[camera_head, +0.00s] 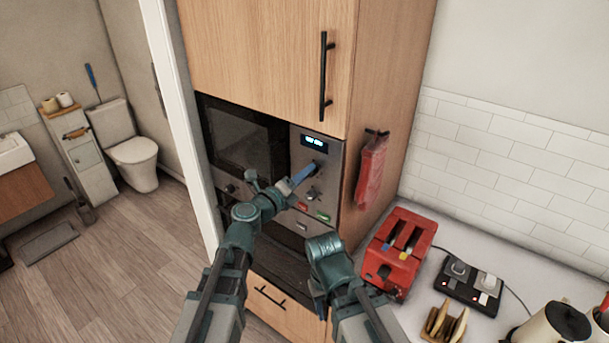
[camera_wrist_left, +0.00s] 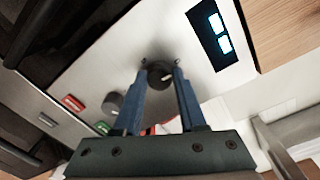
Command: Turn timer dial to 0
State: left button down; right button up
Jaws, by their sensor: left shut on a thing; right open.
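The microwave's control panel (camera_head: 307,150) has a lit blue display (camera_head: 314,142), which also shows in the left wrist view (camera_wrist_left: 218,33). A dark round dial (camera_wrist_left: 158,73) sits closest to the display, between my left fingertips. My left gripper (camera_wrist_left: 160,76) is shut on this dial, one blue finger on each side. In the head view my left gripper (camera_head: 304,176) reaches the panel and mostly hides that dial. A second dial (camera_wrist_left: 112,103) is free, below it on the panel. My right gripper (camera_head: 320,304) is open and empty, low in front of the cabinet. I cannot read the dial's mark.
Red and green buttons (camera_head: 323,217) lie below the dials. A red cloth (camera_head: 371,170) hangs on the cabinet's side. A red toaster (camera_head: 397,250) and a black two-knob device (camera_head: 469,284) stand on the counter at right. Open floor lies at left.

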pick_arm(q)
jog(key=shift+n, duration=0.5)
jog(key=shift+c, duration=2.4)
grip_release()
jog(key=shift+s+a, duration=0.1)
